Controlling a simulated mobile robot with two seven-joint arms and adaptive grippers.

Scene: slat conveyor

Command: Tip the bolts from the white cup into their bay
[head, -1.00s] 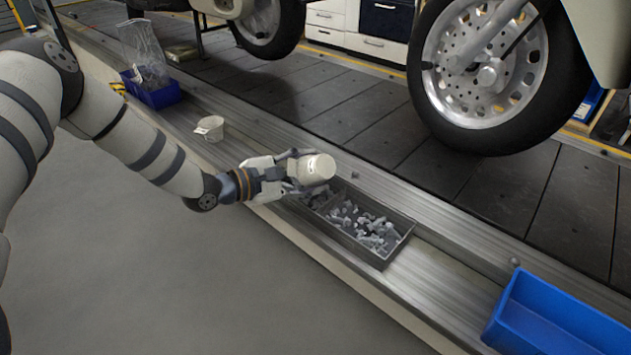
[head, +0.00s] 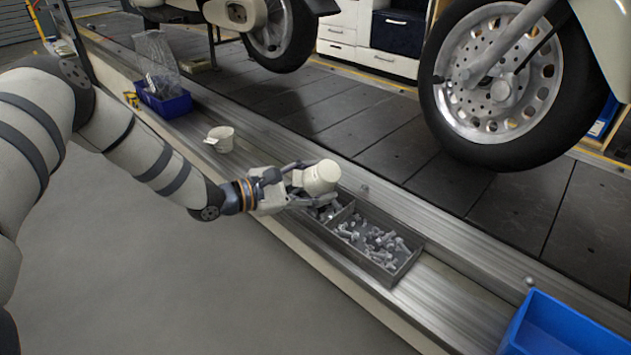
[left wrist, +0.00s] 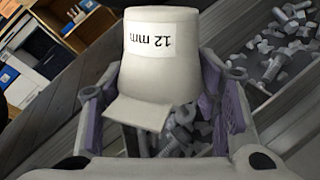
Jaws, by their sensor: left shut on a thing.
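The white cup (head: 321,179) is held by my left gripper (head: 299,181) above the left end of the grey divided tray (head: 392,279). It is upended, its round base facing up. In the left wrist view the cup (left wrist: 165,82) shows an upside-down "12 mm" label, and the gripper fingers (left wrist: 165,105) stand on either side of it. Bolts (left wrist: 182,130) show below the cup in the left wrist view. The tray's left bay holds bolts (head: 325,211), partly hidden by the gripper. The right bay holds more bolts (head: 378,243). My right gripper is out of view.
A second white cup (head: 220,138) stands on the metal ledge to the left. A blue bin (head: 166,104) with a clear bag is farther back. Another blue bin (head: 565,325) is at the lower right. A motorbike wheel (head: 505,90) stands beyond the ledge.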

